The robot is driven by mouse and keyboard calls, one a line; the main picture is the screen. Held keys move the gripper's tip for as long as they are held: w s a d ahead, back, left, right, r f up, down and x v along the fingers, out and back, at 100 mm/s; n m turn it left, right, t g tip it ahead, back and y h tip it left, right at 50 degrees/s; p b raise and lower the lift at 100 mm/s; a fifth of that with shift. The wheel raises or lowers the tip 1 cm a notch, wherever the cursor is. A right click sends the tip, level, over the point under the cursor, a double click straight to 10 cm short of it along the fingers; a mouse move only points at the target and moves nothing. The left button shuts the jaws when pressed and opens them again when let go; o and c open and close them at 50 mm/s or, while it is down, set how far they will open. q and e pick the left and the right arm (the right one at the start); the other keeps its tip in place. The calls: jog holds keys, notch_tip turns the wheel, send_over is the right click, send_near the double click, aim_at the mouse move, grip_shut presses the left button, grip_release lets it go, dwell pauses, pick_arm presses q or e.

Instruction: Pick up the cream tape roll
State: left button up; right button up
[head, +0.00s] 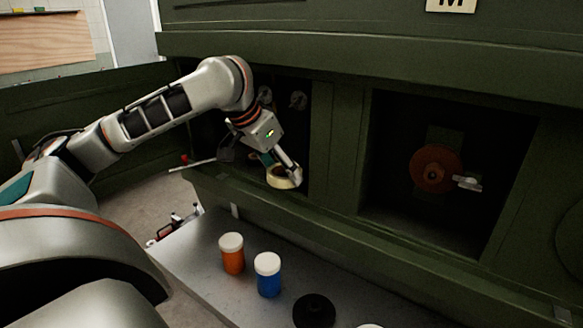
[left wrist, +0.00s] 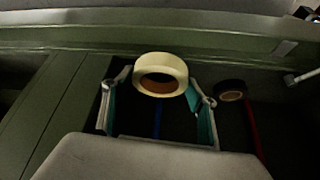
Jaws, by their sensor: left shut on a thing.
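The cream tape roll (head: 284,179) is at the opening of the left compartment in the green structure. In the left wrist view the cream tape roll (left wrist: 160,75) sits between the two fingers, its brown inner core showing. My left gripper (head: 286,173) reaches in from the left and is shut on the roll. In the left wrist view the fingers of my left gripper (left wrist: 158,88) stand on either side of it. Whether the roll touches the compartment floor cannot be told. My right gripper is not in view.
A black tape roll (left wrist: 230,90) lies right of the gripper in the left wrist view. An orange jar (head: 232,255), a blue jar (head: 268,276) and a black disc (head: 314,311) stand on the grey surface. The right compartment holds an orange-brown disc (head: 437,168). The compartment's green frame (head: 334,140) is close by.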

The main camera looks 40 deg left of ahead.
pick_arm(q)
jog(key=s+a+b, duration=0.1)
jog(key=s+b, duration=0.2)
jog(key=s, duration=1.1)
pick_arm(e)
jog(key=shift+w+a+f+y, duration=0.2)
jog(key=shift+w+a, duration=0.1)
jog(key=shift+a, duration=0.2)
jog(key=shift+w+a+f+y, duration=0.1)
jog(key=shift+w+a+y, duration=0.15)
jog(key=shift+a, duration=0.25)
